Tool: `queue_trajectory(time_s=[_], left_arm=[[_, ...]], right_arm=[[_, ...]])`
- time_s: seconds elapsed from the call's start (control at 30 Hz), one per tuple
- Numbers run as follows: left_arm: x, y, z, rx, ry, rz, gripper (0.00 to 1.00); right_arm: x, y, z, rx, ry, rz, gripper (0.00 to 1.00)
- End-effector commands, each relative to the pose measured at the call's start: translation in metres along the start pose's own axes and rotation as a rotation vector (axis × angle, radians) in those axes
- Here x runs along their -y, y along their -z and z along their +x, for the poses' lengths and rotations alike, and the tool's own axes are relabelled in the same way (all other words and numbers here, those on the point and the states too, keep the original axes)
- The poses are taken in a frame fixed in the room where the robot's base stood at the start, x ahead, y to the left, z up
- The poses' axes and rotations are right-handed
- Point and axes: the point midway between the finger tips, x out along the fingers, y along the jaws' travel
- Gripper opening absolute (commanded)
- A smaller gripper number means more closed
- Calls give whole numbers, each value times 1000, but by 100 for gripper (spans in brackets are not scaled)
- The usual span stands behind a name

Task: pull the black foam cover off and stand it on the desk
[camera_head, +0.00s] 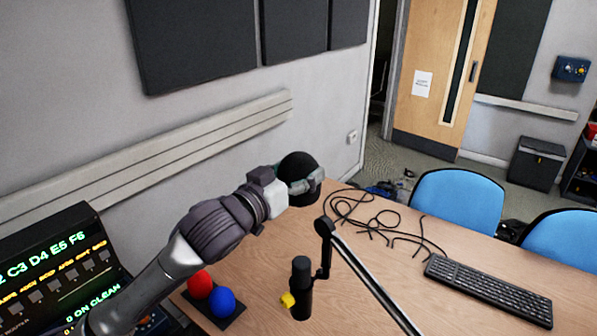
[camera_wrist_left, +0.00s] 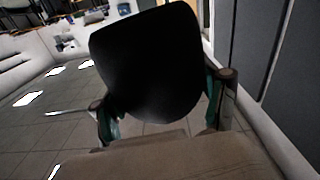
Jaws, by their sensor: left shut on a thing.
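The black foam cover (camera_head: 297,165) is a rounded dark piece held in my left gripper (camera_head: 305,187). It appears off the microphone (camera_head: 302,285) and up in the air above the desk (camera_head: 375,275), near the wall side. In the left wrist view the cover (camera_wrist_left: 148,65) fills the middle, between the two green-padded fingers of the gripper (camera_wrist_left: 165,112). The bare microphone stands lower on its boom arm (camera_head: 326,240), with a small yellow part (camera_head: 289,299) at its side. My right gripper is not in view.
A red ball-shaped cover (camera_head: 200,283) and a blue one (camera_head: 222,301) sit on a dark base at the desk's near left. Loose black cables (camera_head: 380,220) lie at the far end. A keyboard (camera_head: 487,290) is at the right. Blue chairs (camera_head: 457,197) stand beyond the desk.

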Motion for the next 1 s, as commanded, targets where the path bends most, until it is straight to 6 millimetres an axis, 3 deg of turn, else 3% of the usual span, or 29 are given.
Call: queue_trajectory(time_s=[0.5,1.0], left_arm=[[-2,27,0,0,0,0,55],[-2,26,0,0,0,0,55]], right_arm=[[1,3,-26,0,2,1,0],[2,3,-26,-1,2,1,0]])
